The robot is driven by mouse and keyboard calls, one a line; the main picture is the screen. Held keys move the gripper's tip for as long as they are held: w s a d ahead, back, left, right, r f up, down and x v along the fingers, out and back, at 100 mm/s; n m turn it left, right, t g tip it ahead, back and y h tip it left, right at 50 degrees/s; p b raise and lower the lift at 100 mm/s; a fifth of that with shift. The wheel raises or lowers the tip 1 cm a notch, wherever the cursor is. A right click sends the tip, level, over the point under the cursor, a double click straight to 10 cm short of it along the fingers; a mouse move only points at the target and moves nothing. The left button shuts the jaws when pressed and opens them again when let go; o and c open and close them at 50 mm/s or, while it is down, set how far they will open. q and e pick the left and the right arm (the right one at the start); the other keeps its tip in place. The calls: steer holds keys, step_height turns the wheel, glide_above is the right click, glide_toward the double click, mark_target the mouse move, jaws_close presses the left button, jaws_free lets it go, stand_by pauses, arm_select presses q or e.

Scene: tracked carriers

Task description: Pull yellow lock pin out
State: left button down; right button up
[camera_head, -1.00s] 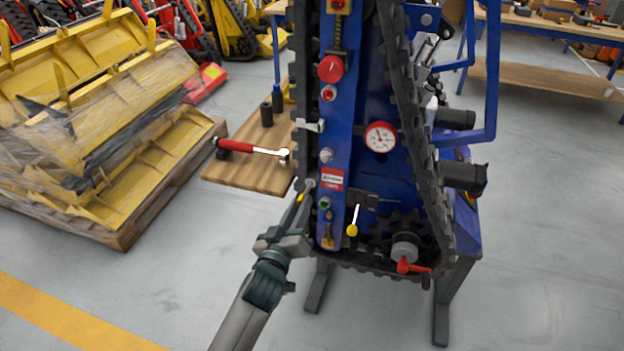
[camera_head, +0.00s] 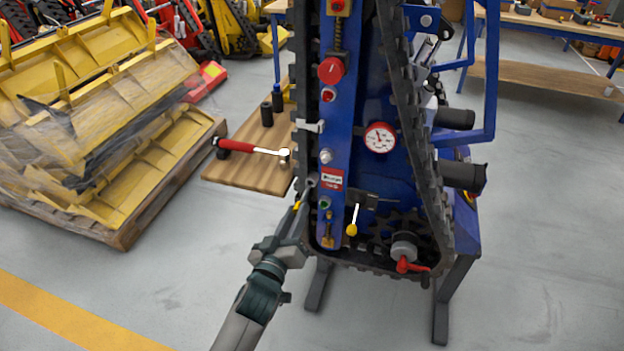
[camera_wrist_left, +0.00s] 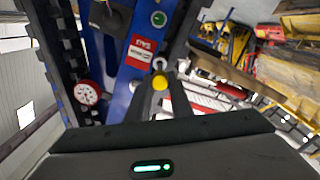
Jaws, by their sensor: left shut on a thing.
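The yellow lock pin (camera_head: 297,205) is at the lower left edge of the blue tracked carrier (camera_head: 352,95), beside the red-and-white label. My left gripper (camera_head: 300,202) is shut on the yellow lock pin. The fingers hide part of the pin, and I cannot tell whether its far end is still inside the fitting. My right gripper is not in view.
A black rubber track (camera_head: 300,110) runs close beside the gripper. A yellow-knobbed lever (camera_head: 352,229) and a red-handled crank (camera_head: 408,265) sit to the right. The floor below left is clear.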

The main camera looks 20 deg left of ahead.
arm_select(q)
steer(key=shift+s, duration=0.35)
stand_by(0.3)
steer(key=shift+s+a+p, duration=0.1)
steer(key=shift+s+p, duration=0.55)
steer(key=shift+s, duration=1.05)
steer(key=c, duration=2.2)
jaws_free()
jaws_close()
